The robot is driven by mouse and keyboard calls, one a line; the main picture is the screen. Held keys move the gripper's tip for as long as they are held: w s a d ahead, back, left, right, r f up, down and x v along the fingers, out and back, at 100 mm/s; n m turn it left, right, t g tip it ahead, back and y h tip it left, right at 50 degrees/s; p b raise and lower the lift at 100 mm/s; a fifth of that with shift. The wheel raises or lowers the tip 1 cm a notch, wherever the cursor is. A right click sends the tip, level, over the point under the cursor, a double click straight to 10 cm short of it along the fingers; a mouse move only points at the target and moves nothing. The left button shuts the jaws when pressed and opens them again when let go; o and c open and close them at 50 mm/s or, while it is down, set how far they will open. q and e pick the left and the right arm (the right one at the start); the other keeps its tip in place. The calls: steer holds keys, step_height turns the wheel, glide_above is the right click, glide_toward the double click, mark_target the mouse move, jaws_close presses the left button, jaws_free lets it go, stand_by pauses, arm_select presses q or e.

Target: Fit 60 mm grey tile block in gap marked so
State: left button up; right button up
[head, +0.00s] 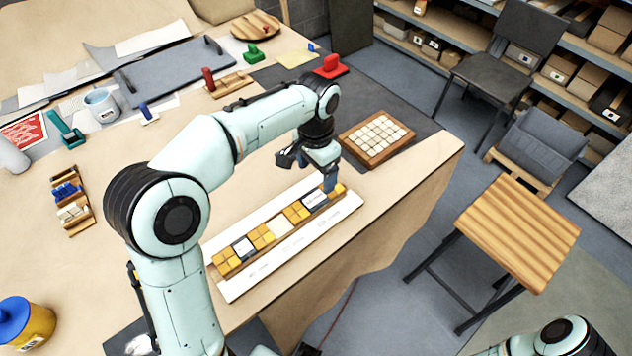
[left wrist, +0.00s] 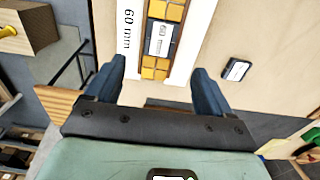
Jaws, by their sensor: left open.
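The long mosaic panel (head: 262,240) lies on a white board near the table's front edge, with yellow tiles and pale and dark-edged sections along it. In the left wrist view a grey block (left wrist: 161,38) with a white label, seemingly reading 60 mm, sits in line between yellow tiles. The white strip beside it (left wrist: 128,32) is marked 60 mm. It looks seated between its neighbours; its depth cannot be told. My left gripper (left wrist: 158,88) is open and empty, its fingers apart over the panel's right end; it also shows in the head view (head: 328,182). My right gripper is out of view.
A small dark piece with a white label (left wrist: 236,69) lies on the table beside the board. A wooden tray of pale tiles (head: 377,137) stands beyond the panel's right end. A holder with coloured pieces (head: 70,200) is at the left. The table edge is close.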

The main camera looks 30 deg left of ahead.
arm_select(q)
step_height(320, 180, up, 4)
steer(key=shift+r+p, duration=0.25)
steer(key=shift+p, duration=0.05)
steer(key=shift+f, duration=0.1)
stand_by(0.4)
